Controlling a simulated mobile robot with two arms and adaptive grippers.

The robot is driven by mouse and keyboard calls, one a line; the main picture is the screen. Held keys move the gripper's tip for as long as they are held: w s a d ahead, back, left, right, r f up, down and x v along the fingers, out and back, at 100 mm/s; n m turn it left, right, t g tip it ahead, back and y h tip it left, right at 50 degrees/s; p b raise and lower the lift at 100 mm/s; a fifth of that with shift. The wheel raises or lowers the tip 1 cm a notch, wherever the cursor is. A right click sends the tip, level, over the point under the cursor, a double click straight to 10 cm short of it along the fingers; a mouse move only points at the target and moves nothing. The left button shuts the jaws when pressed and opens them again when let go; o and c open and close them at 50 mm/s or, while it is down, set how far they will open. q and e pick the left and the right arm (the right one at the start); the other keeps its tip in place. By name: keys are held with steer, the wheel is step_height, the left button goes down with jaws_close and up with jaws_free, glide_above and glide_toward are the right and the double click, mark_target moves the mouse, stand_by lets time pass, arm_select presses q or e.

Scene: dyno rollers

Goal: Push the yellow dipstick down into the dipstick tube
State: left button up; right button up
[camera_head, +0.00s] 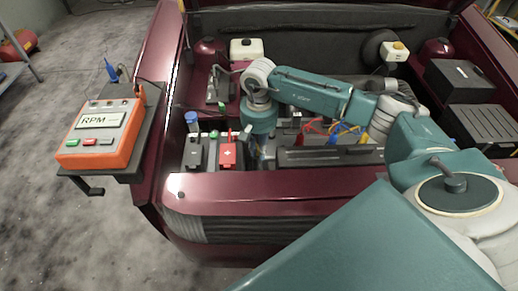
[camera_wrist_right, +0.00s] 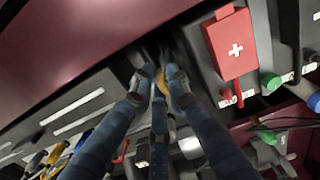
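The yellow dipstick (camera_wrist_right: 162,82) shows as a small yellow piece between the fingertips of my right gripper in the right wrist view. My right gripper (camera_wrist_right: 160,86) has its blue-grey fingers drawn close together on it, and they hide most of it. In the head view my right gripper (camera_head: 258,152) points down into the engine bay, just right of the red cross-marked cap, and the dipstick is hidden there. The dipstick tube is hidden under the fingers. My left gripper is not in view.
The red cap with a white cross (camera_wrist_right: 236,50) stands close beside the fingers. Red, blue and yellow cables (camera_head: 335,132) lie to the right. The dark red front panel (camera_head: 300,186) borders the bay. An orange RPM meter (camera_head: 103,130) stands on a side shelf at the left.

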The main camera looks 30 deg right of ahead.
steer(key=shift+o, duration=0.7)
step_height(320, 180, up, 12)
stand_by(0.7)
